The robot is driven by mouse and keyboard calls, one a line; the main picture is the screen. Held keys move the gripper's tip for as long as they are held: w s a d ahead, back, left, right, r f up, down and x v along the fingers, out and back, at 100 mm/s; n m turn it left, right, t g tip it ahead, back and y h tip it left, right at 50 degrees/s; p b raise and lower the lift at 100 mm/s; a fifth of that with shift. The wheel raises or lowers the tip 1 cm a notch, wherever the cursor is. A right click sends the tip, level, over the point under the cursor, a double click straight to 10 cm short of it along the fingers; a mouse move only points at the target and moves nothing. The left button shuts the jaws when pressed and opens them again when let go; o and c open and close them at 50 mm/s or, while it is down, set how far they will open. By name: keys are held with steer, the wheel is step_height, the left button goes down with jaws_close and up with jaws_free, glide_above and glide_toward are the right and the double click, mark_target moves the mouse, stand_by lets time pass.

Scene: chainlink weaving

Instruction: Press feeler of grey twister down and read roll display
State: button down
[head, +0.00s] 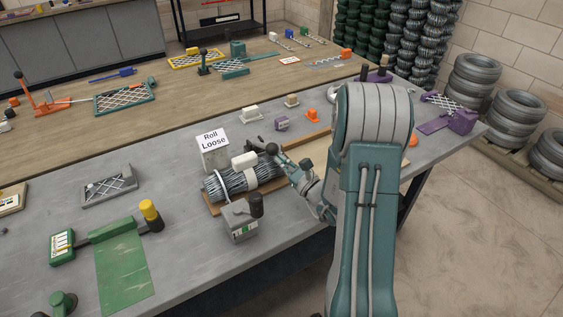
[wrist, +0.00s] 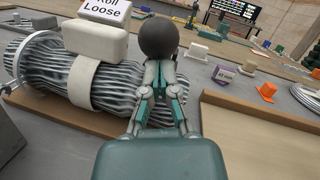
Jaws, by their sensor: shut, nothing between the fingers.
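A thick roll of grey twisted wire (head: 240,182) lies on a wooden board (wrist: 45,108), with a pale band around it and a pale block (head: 244,160) on top. The grey roll display (head: 214,158) behind it reads "Roll Loose"; the wrist view cuts off its sign (wrist: 108,8). My gripper (wrist: 157,72) is shut and empty at the roll's right end. A dark ball (wrist: 158,37), likely the feeler's end, is just beyond the fingertips. I cannot tell whether they touch it. The feeler's lower part is hidden. My gripper also shows in the head view (head: 282,157).
A grey box (head: 238,226) with a dark knob stands in front of the roll. A purple block (head: 282,124) and an orange piece (head: 312,115) stand behind and right. A green sheet with a yellow-capped handle (head: 151,212) lies left.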

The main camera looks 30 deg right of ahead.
steer(key=shift+r, duration=0.1)
steer(key=r+g, duration=0.1)
steer(key=w+r+g, duration=0.1)
steer(key=r, duration=0.1)
steer(key=w+r+g+h, duration=0.1)
steer(key=r+g, duration=0.1)
steer(key=shift+w+r+m, duration=0.1)
steer(key=shift+w+m, duration=0.15)
steer(key=shift+m, duration=0.15)
steer(key=shift+w+r+g, duration=0.95)
steer(key=shift+r+g, duration=0.05)
steer(key=shift+g, duration=0.2)
steer(key=shift+m+g+h, duration=0.4)
steer(key=shift+g, duration=0.5)
steer(key=shift+w+a+r, duration=0.1)
steer(key=shift+w+r, duration=0.4)
steer(key=shift+w, duration=0.35)
steer(key=shift+w+d+r, duration=0.1)
steer(key=shift+w+r, duration=0.35)
steer(key=shift+w, duration=0.45)
steer(key=shift+w+a+r, duration=0.1)
steer(key=shift+w+r, duration=0.4)
steer(key=shift+w, duration=0.35)
steer(key=shift+r, duration=0.1)
